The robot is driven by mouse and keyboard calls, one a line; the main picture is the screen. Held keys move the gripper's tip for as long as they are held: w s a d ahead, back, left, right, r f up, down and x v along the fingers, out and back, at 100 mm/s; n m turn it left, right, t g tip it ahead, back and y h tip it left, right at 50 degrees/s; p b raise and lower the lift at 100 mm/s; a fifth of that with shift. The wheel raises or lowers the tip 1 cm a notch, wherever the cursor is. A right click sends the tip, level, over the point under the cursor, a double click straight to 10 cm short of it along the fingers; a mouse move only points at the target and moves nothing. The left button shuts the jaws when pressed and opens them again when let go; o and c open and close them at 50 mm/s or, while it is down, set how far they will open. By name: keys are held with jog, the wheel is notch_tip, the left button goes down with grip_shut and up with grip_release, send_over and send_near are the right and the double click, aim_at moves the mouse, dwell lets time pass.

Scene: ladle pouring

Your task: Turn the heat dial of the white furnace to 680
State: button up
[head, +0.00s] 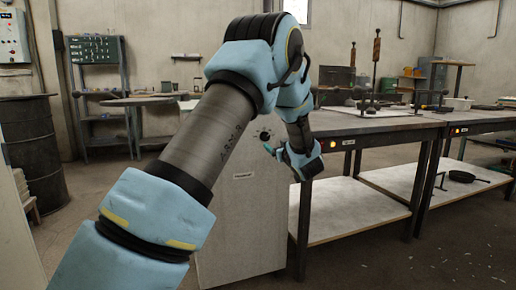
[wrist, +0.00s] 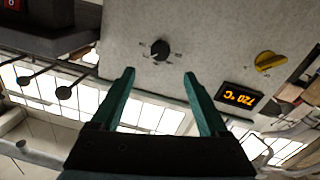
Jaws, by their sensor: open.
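The white furnace (head: 240,215) stands in the middle of the head view, partly hidden behind my arm. Its pale panel (wrist: 205,40) fills the top of the wrist view, seen upside down. A round black dial (wrist: 160,50) with small marks around it sits on this panel; it also shows in the head view (head: 265,136). A yellow knob (wrist: 270,61) and a display (wrist: 238,97) reading 720 °C are to its right in the wrist view. My gripper (wrist: 159,74) is open, its teal fingers spread either side of the black dial and apart from it; they show small in the head view (head: 270,150).
A workbench (head: 375,122) with a lower shelf (head: 340,212) stands right of the furnace. A dark drum (head: 35,150) stands at the left. A small round table (head: 150,101) is farther back. Open floor (head: 120,210) lies left of the furnace.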

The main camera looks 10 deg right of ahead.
aim_at(266, 137)
jog(key=w, duration=1)
jog(key=shift+w+a+b, duration=0.35)
jog(key=shift+a+b, duration=0.05)
grip_shut()
